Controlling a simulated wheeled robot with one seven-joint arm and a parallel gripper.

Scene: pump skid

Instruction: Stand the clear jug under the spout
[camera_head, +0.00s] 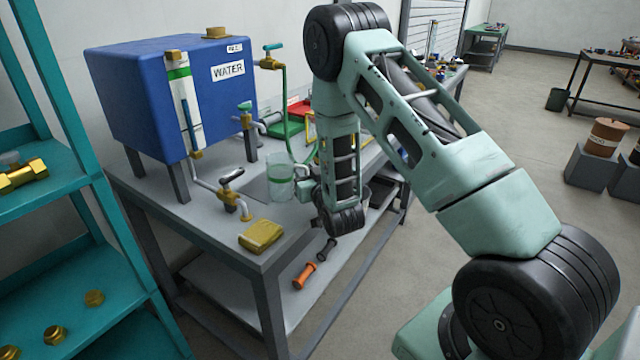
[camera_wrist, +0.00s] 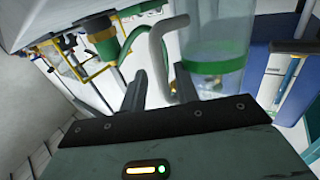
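The clear jug (camera_head: 281,182) has a green band and stands upright on the grey bench, right of a low brass valve. In the wrist view the jug (camera_wrist: 212,45) fills the upper right, with its grey handle (camera_wrist: 157,50) on the left. My gripper (camera_head: 309,190) is at the handle side of the jug. In the wrist view my gripper (camera_wrist: 160,82) has its fingers apart, with the handle between them and gaps showing. A tap with a grey outlet pipe (camera_head: 269,120) comes off the blue water tank; I cannot tell which outlet is the task's spout.
The blue tank (camera_head: 135,105) stands on legs at the back of the bench. The low brass valve (camera_head: 231,194) and a yellow block (camera_head: 261,236) are left and in front of the jug. A green hose (camera_head: 287,110) runs down behind it. A teal shelf (camera_head: 125,255) is at left.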

